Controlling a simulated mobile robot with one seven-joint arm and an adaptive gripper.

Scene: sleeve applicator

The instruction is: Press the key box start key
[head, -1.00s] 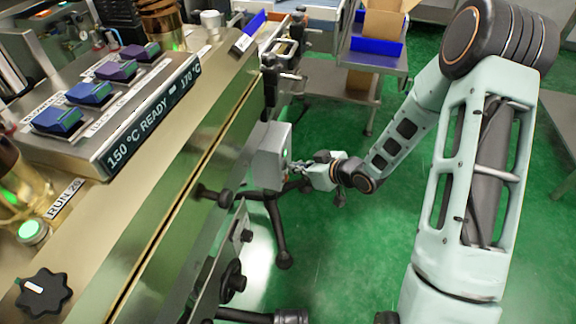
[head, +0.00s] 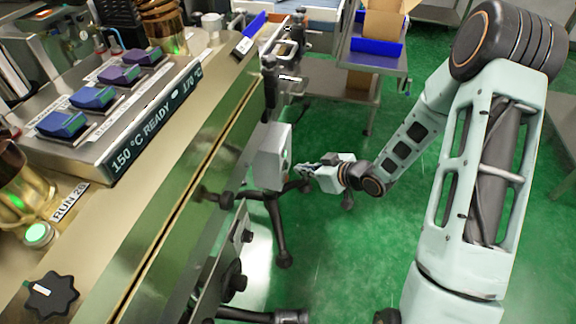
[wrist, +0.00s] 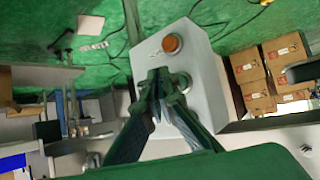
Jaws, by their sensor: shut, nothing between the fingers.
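The key box (head: 270,157) is a pale grey box on a dark stand beside the machine's front, with a green spot on its right-hand face. In the wrist view the key box (wrist: 207,72) shows an orange-red round key (wrist: 172,43). A second round key (wrist: 184,82) is partly hidden behind my fingertips; its colour and which one is the start key cannot be told there. My gripper (head: 301,168) is shut and empty, just right of the box and pointing at that face, with a small gap. In the wrist view my gripper (wrist: 158,76) overlaps the box face.
The machine bench (head: 185,130) fills the left, with a control panel of blue and purple keys (head: 90,97), a green lit button (head: 38,233) and a black knob (head: 50,296). A cart with a blue bin (head: 375,52) stands behind. Green floor (head: 345,250) is open at centre right.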

